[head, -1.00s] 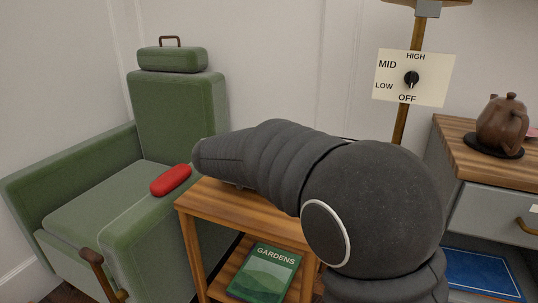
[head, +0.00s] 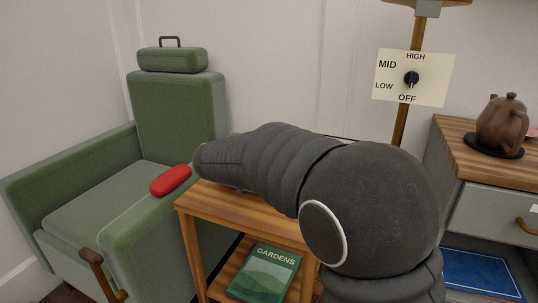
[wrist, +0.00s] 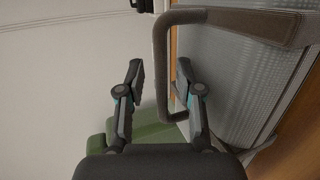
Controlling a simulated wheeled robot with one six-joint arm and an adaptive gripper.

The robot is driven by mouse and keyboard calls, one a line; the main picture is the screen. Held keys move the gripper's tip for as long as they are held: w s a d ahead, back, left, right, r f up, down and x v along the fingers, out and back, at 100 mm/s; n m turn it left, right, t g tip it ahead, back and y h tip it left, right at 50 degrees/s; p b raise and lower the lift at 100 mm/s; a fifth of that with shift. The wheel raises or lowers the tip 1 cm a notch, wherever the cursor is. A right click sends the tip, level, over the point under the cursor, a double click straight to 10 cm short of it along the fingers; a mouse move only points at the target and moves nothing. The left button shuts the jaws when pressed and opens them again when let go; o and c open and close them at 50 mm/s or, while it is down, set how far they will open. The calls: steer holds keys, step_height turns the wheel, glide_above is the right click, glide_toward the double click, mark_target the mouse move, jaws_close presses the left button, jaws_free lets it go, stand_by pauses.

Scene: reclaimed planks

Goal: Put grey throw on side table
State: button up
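The side table (head: 197,202) is wooden, with a top and a lower shelf, in the middle of the head view. My dark arm covers much of its top and hides my gripper there. In the wrist view my gripper (wrist: 160,70) has its two fingers apart. A brown-grey bent bar (wrist: 165,60) shows between and beyond the fingers; I cannot tell its depth or whether they touch. A grey textured surface (wrist: 235,75) lies to the right of it; I cannot tell whether this is the grey throw. No grey throw is clearly recognisable in the head view.
A green armchair (head: 95,207) stands left, with a red case (head: 171,180) on its arm and a green box (head: 172,60) on its back. A GARDENS book (head: 264,272) lies on the lower shelf. A cabinet (head: 460,147) with a teapot (head: 502,125) stands right.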

steer(key=v, duration=1.2)
steer(key=s+d+f+m+g, duration=0.1)
steer(key=s+d+m+g, duration=0.1)
steer(key=s+d, duration=0.35)
steer(key=s+d+f+m+g+y, duration=0.1)
steer(key=s+d+f+m+g, duration=0.1)
steer(key=d, duration=0.6)
steer(key=s+d+f+m+g, duration=0.1)
steer(key=s+d+m+g, duration=0.15)
steer(key=d, duration=0.35)
steer(key=s+d+f+m+y, duration=0.3)
steer(key=s, duration=0.6)
steer(key=s+d+f+m+y, duration=0.2)
steer(key=s+d+f+m, duration=0.1)
steer(key=s, duration=0.6)
steer(key=shift+s+f+y, duration=0.2)
steer(key=shift+f+y, duration=0.2)
steer(key=shift+f, duration=0.3)
steer(key=shift+w+a, duration=0.1)
steer(key=shift+a, duration=0.1)
